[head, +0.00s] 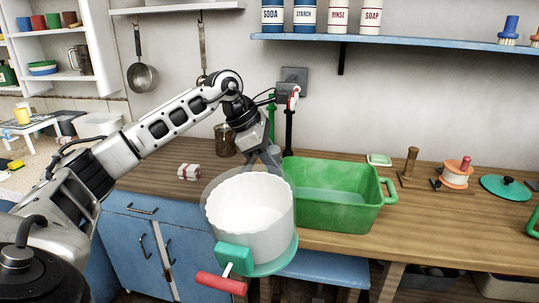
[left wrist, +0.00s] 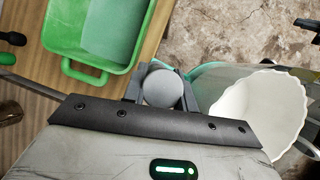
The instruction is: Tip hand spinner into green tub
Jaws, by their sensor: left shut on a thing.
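The hand spinner (head: 250,220) is a white scalloped basket inside a clear outer bowl, with a teal base and gearbox and a red crank grip. It hangs over the counter's front edge, mouth up and roughly upright. My left gripper (head: 268,156) is at its far rim, shut on a round grey knob-like part, seen between the fingers in the left wrist view (left wrist: 162,90). The basket (left wrist: 262,110) shows at the right there, looking empty. The green tub (head: 378,192) stands on the counter, right of and behind the spinner. Its inside shows no contents. My right gripper is out of view.
A red-and-white bundle (head: 189,172) and a brown jar (head: 225,140) stand left of the tub. A wooden stand (head: 409,165), a red-knobbed spool (head: 456,174) and a green lid (head: 506,188) lie to the right. A blue shelf (head: 420,56) runs above. A tap (head: 289,115) rises behind the tub.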

